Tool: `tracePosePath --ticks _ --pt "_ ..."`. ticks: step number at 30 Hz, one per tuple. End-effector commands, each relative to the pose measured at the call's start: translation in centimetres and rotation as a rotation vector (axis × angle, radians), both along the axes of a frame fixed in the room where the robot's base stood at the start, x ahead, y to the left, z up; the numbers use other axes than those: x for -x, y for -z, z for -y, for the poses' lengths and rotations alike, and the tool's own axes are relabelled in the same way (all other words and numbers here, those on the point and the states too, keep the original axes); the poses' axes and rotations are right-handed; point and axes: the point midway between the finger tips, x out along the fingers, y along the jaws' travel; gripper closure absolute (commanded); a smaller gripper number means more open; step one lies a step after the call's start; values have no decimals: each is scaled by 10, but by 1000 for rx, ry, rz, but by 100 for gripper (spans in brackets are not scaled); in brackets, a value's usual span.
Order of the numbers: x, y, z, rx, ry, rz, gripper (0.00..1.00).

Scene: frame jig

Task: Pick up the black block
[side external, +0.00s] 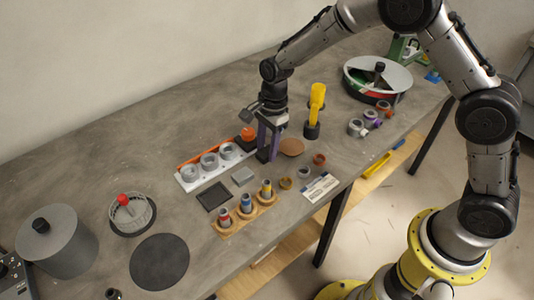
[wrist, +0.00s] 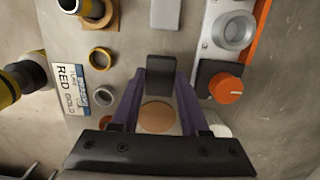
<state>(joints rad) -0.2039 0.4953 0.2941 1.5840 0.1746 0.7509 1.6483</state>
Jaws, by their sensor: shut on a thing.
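The black block (wrist: 160,76) is between the purple fingers of my gripper (wrist: 160,82) in the wrist view, and the fingers are shut on it. In the side external view my gripper (side external: 268,146) points down at the table beside the orange knob. There the fingers mostly hide the block, and I cannot tell whether it touches the table.
The orange knob (side external: 248,133) and a white panel with grey rings (side external: 209,161) stand close to the gripper. A brown disc (side external: 291,147), a grey block (side external: 243,176), a black square tray (side external: 213,196) and a yellow tool (side external: 316,100) are nearby.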

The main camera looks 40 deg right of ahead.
Motion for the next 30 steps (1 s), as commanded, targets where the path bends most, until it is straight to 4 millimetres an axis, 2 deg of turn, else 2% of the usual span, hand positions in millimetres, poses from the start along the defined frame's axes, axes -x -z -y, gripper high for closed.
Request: tracePosePath --ticks 5,9,15,19,24,30 --pt "26 -38 7 -1 0 8 100" --pt "55 -68 15 0 0 5 100" --pt "97 -85 26 0 0 3 100" --pt "116 -93 31 0 0 3 100" --pt "130 -100 35 0 0 2 100" --pt "135 -108 36 0 -1 3 100"
